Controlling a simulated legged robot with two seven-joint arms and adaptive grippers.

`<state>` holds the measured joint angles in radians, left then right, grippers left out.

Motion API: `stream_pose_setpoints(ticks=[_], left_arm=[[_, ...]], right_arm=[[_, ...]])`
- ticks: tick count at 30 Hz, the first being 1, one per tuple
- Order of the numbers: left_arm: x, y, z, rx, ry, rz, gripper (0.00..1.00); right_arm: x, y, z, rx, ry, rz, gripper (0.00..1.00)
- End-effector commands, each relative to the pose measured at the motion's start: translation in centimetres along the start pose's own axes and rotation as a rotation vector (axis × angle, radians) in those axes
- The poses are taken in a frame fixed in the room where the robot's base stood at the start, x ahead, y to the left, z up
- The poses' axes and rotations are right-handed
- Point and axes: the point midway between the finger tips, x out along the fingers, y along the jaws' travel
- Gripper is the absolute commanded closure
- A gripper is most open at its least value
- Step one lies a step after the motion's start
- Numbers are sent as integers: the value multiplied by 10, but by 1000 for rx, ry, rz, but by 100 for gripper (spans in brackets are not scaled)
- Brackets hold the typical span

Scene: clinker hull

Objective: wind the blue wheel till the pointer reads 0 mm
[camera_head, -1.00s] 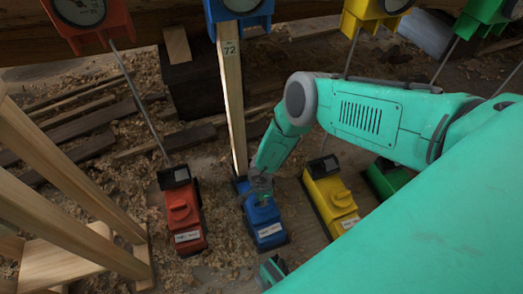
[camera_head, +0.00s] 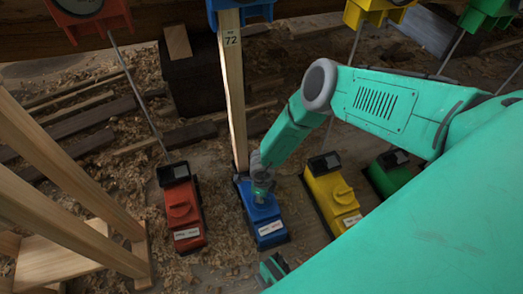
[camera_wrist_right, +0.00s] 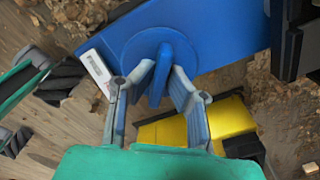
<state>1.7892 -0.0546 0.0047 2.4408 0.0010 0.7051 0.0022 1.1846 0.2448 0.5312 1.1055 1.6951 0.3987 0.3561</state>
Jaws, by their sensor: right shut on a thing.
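The blue wheel (camera_wrist_right: 140,50) is a round disc with a raised bar across it, on top of the blue unit (camera_head: 268,224) on the ground. My right gripper (camera_head: 261,183) is over this unit. In the right wrist view its two grey fingers (camera_wrist_right: 160,80) stand on either side of the raised bar and grip it. The blue dial housing (camera_head: 240,8) is at the top edge of the head view; its face and pointer are cut off, so no reading shows. A pale post marked 72 (camera_head: 232,90) stands between the housing and the blue unit. My left gripper is not identifiable.
A red unit (camera_head: 182,210) stands left of the blue one, with yellow (camera_head: 330,195) and green (camera_head: 388,175) units to the right. Thin rods rise toward their dial housings. A wooden trestle (camera_head: 70,190) fills the left. Wood shavings cover the ground.

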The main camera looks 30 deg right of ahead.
Motion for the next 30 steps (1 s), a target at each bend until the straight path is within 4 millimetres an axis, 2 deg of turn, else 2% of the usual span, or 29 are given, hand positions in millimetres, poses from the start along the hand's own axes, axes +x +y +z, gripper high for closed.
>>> stream_pose_setpoints(ticks=[1, 10, 27, 28, 29, 30], left_arm=[[0, 0, 0, 0, 0, 0, 66], [0, 0, 0, 0, 0, 0, 66], [0, 0, 0, 0, 0, 0, 66], [0, 0, 0, 0, 0, 0, 66], [0, 0, 0, 0, 0, 0, 66], [0, 0, 0, 0, 0, 0, 66]], right_arm=[[2, -5, -8, 34, 15, -8, 100], [2, -5, -9, 152, 17, -8, 100], [3, -3, -10, 180, 20, -6, 100], [3, -3, -10, 180, 19, -6, 78], [3, -3, -10, 180, 18, -5, 69], [2, -2, -9, 179, 17, -5, 69]])
